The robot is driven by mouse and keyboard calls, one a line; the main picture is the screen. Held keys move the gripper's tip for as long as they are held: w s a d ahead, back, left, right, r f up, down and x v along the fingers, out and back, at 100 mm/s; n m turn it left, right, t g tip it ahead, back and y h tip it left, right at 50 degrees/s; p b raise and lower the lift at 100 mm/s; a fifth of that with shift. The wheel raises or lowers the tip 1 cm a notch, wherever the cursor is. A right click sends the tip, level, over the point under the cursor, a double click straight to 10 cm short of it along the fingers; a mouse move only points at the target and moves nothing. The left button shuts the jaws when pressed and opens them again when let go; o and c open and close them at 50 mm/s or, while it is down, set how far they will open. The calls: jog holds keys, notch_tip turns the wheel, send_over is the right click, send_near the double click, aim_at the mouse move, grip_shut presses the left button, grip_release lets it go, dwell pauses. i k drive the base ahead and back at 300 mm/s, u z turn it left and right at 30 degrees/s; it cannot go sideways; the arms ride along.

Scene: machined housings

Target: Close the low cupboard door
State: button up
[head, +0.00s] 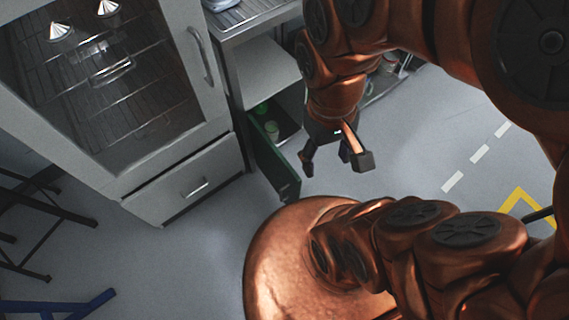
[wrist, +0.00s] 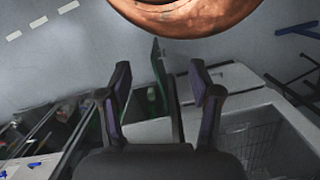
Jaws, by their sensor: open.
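The low cupboard (head: 262,72) stands right of the tall glass-fronted cabinet. Its green door (head: 271,162) stands open, sticking out over the floor, and a green container (head: 271,130) shows inside. My gripper (head: 336,164) is open and empty, pointing down just right of the door in the head view. In the wrist view the door (wrist: 159,68) shows edge-on beyond and between the spread fingers of my gripper (wrist: 160,88). I cannot tell whether any finger touches it. My arm hides part of the cupboard's right side in the head view.
The tall cabinet (head: 190,120), with wire racks, metal domes and a drawer (head: 185,181), stands to the left. Dark stool legs (head: 45,215) and a blue bar (head: 60,305) are at far left. Grey floor (head: 420,130) with dashed and yellow markings is clear to the right.

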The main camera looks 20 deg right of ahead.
aim_at(281, 175)
jog(key=k, duration=1.25)
jog(key=u, duration=0.2)
jog(key=i, duration=0.7)
jog(key=u, duration=0.45)
